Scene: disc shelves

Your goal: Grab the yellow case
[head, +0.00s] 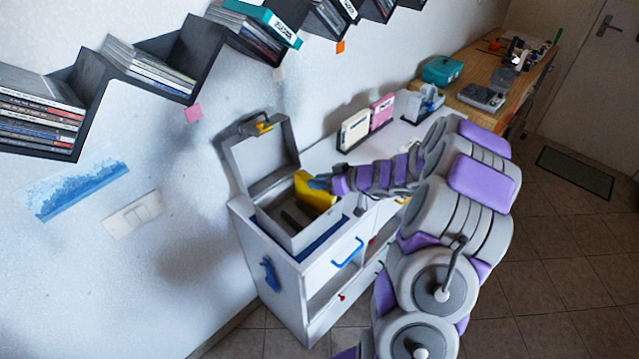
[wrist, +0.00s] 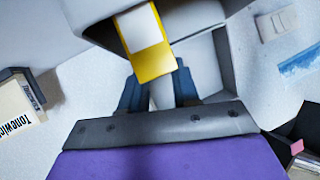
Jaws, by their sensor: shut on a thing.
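The yellow case (head: 314,192) is in the open grey box on the white cabinet in the head view. My gripper (head: 320,183) reaches into the box from the right, at the case. In the wrist view my gripper (wrist: 160,92) has its two blue fingers at the near end of the case, shut on it. The fingertips are partly hidden behind the case.
The grey box (head: 277,225) has its lid (head: 262,158) raised at the back. Pink and cream cases (head: 382,112) stand in a holder on the cabinet (head: 240,206). Zigzag shelves (head: 200,60) with discs hang on the wall. A wooden desk (head: 490,68) stands behind.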

